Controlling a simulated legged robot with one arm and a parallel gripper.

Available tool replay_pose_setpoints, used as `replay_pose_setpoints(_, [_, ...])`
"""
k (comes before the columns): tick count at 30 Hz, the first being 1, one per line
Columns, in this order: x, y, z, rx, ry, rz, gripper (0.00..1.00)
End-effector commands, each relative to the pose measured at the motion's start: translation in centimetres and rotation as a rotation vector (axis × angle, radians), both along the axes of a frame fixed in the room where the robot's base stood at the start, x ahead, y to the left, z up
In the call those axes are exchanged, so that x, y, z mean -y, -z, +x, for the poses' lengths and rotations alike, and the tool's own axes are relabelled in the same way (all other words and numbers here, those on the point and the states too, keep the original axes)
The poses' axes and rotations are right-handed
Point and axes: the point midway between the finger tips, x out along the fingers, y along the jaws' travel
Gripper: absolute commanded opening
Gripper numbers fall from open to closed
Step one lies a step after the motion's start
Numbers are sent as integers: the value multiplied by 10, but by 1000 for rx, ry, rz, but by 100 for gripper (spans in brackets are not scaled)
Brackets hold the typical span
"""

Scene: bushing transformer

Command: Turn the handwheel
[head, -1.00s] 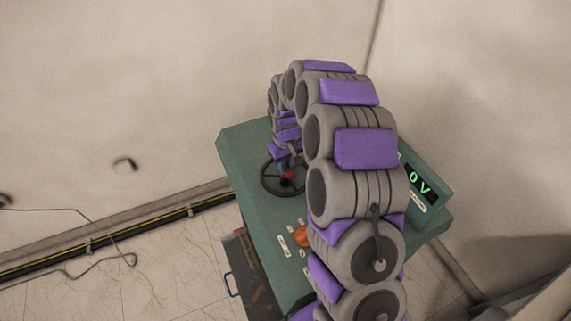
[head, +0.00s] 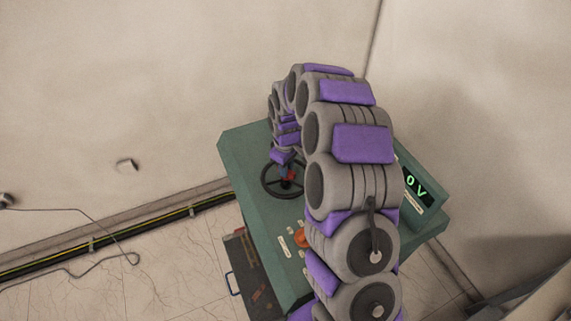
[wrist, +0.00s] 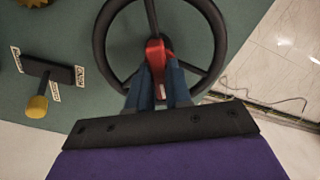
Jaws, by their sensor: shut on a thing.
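The handwheel (head: 269,188) is a black spoked wheel on the top of the green console (head: 252,165). In the wrist view the handwheel (wrist: 103,38) fills the upper middle, with dark spokes and a red piece (wrist: 155,52) at its hub. My gripper (wrist: 159,85) reaches over the near rim; its blue fingers are shut on the red piece at the hub. In the head view my gripper (head: 286,172) comes down on the wheel from above, and my arm hides part of the console.
A display (head: 417,186) reading 0 V stands at the console's right. An orange knob (head: 300,238) sits nearer me. The wrist view shows a lever with a yellow knob (wrist: 37,106) left of the wheel. Cables run along the floor by the wall.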

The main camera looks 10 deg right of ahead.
Motion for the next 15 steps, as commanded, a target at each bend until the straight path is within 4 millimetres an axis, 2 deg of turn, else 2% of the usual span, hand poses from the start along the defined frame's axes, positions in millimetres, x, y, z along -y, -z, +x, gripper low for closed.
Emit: replay_pose_setpoints(15, [0, -2, 0, 1, -492, 1, 0])
